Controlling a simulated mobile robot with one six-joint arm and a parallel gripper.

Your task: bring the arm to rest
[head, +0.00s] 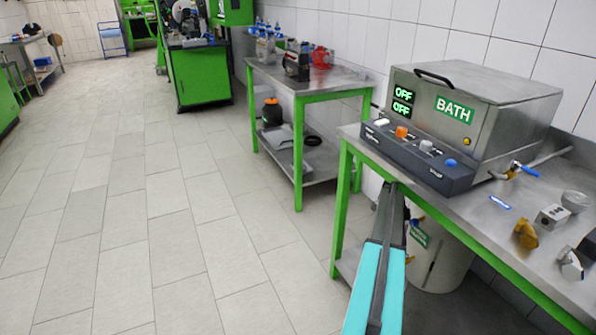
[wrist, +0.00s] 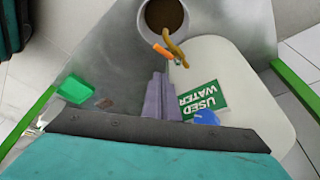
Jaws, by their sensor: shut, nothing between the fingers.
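My gripper (wrist: 157,80) shows in the wrist view as two grey-purple fingers side by side, shut and empty. Beyond them is a white container (wrist: 245,85) with a green USED WATER label (wrist: 202,100). In the head view my arm (head: 378,285), with its cyan panels, reaches from the bottom edge up beside the front of the right bench. The fingers cannot be made out there. The same white container (head: 437,262) stands under that bench, right of my arm.
The right bench (head: 505,240) carries a metal box marked BATH (head: 470,110), a dark control panel (head: 415,157) with knobs, and several small parts. Another green-legged bench (head: 285,76) stands farther back. The tiled floor (head: 150,210) to the left is clear.

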